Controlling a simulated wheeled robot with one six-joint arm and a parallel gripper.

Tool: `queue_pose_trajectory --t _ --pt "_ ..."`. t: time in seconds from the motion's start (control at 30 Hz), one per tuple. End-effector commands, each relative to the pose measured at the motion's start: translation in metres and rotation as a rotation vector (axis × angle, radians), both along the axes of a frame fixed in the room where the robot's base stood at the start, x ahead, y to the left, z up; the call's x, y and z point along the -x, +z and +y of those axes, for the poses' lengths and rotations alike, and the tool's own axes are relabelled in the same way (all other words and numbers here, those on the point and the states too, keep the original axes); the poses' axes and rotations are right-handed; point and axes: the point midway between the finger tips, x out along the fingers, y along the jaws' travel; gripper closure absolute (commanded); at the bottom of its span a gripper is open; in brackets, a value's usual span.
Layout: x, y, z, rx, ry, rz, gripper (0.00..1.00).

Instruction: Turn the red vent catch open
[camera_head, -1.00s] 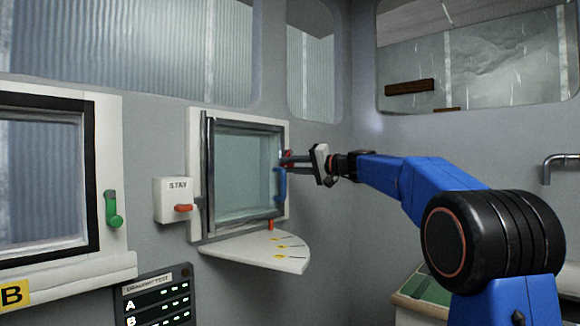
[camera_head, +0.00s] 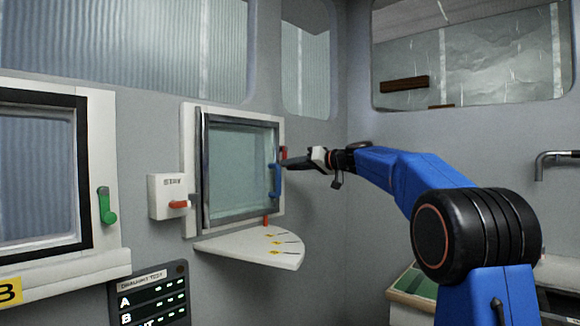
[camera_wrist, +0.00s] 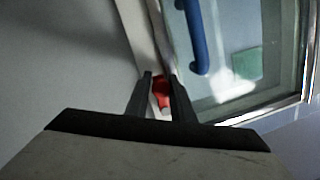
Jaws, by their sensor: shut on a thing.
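The red vent catch (camera_head: 283,154) sits on the right side of the white vent frame, beside the glazed vent pane (camera_head: 240,172). In the wrist view the red catch (camera_wrist: 162,92) shows between my fingertips. My gripper (camera_head: 285,163) reaches it from the right and is shut on it, partly hiding it. In the wrist view my gripper (camera_wrist: 160,88) has its two dark fingers on either side of the catch. The blue handle (camera_head: 274,181) on the pane stands just beside the catch. The pane appears closed in its frame.
A white quarter-round shelf (camera_head: 250,248) with yellow marks juts out below the vent. A white STAY box (camera_head: 167,196) with a red lever is at its left. A green handle (camera_head: 106,206) sits by the left window. A draught test panel (camera_head: 150,296) is below.

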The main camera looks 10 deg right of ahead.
Motion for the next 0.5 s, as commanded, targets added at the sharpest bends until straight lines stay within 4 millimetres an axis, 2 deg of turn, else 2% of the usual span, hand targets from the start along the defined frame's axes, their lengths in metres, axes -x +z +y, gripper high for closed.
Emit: queue_pose_trajectory --t 0.5 --pt "-0.0018 0.0 -0.0027 0.047 0.0 -0.035 1.0"
